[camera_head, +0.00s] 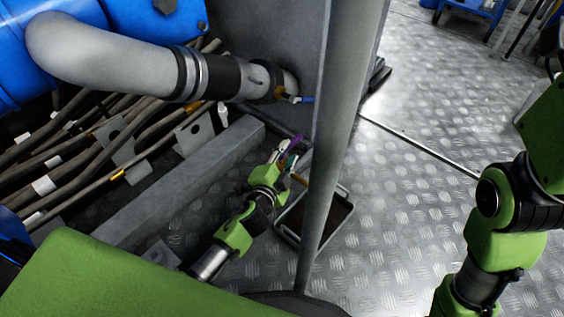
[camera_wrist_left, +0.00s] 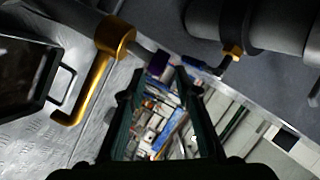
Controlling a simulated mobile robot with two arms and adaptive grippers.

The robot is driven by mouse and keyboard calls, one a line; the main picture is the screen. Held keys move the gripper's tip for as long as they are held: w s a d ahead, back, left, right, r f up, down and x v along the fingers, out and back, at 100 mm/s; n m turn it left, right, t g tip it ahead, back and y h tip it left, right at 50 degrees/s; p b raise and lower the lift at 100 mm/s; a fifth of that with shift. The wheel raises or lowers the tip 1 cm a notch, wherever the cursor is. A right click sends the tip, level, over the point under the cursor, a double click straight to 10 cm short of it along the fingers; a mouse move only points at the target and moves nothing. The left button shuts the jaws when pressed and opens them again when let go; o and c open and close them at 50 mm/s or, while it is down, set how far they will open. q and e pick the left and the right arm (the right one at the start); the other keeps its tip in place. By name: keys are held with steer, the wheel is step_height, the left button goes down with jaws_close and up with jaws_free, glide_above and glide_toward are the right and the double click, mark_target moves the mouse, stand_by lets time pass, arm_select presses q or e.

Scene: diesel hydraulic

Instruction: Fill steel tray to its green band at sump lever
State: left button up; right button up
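The steel tray (camera_head: 291,236) lies on the floor, partly hidden by the grey post; its inside looks dark brown. Its dark corner and side handle show in the left wrist view (camera_wrist_left: 65,84). I cannot make out a green band. A brass spout (camera_wrist_left: 97,85) bends toward the tray side, with a purple-ended lever (camera_wrist_left: 160,62) on its stem. The purple piece also shows in the head view (camera_head: 293,141). My left gripper (camera_head: 283,152) is beside the purple piece. Its fingers (camera_wrist_left: 165,85) stand apart with nothing clearly between them. My right gripper is out of frame.
A grey post (camera_head: 345,100) stands in front of the tray. A large pipe (camera_head: 100,60) carries a small valve with a blue handle (camera_head: 305,99). Cables and a grey beam (camera_head: 180,185) lie left of my left arm. Tread-plate floor (camera_head: 420,190) is open to the right.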

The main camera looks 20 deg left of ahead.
arm_select(q)
steer(key=shift+v, duration=2.35)
